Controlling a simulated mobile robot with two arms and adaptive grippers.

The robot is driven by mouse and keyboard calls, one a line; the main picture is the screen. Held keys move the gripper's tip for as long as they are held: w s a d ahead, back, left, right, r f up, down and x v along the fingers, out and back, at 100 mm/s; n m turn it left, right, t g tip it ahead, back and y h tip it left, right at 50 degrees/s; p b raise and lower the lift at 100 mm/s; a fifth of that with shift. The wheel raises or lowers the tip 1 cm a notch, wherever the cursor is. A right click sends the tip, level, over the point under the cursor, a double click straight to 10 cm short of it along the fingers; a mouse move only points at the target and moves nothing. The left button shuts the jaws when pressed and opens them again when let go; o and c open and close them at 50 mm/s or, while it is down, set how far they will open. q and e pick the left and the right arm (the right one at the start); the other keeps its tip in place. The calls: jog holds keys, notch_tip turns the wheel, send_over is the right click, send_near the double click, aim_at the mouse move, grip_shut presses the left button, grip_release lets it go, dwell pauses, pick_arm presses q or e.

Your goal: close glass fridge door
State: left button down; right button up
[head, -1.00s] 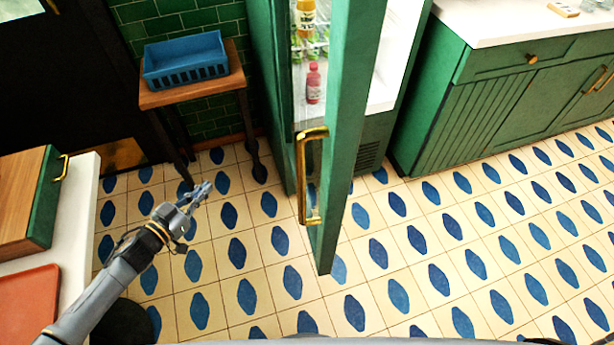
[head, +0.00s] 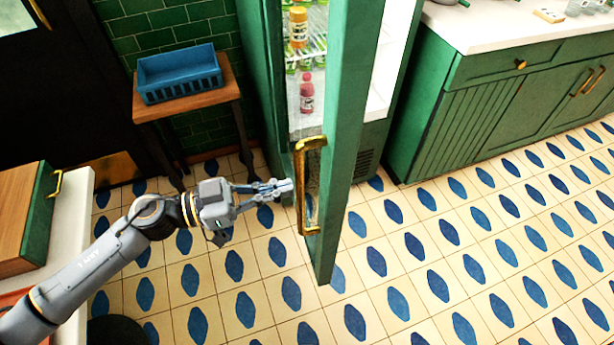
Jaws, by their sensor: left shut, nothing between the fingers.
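The green-framed glass fridge door (head: 347,130) stands open, seen nearly edge-on in the middle of the head view. Its brass handle (head: 301,190) is on the door's left face. The green fridge (head: 262,75) is behind it, with a red bottle (head: 306,92) and an orange-yellow bottle (head: 298,27) inside. My left gripper (head: 288,186) is shut and empty, its fingertips pointing right, just left of the handle. I cannot tell whether they touch it. My right gripper is not in view.
A blue crate (head: 180,74) sits on a small wooden table (head: 219,101) at the back left. Green cabinets (head: 470,105) with a white counter stand at the right. A counter with a green-fronted wooden box (head: 37,215) is at the left. The tiled floor right of the door is clear.

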pick_arm(q)
jog(key=shift+p+x, duration=0.45)
jog(key=shift+x, duration=2.3)
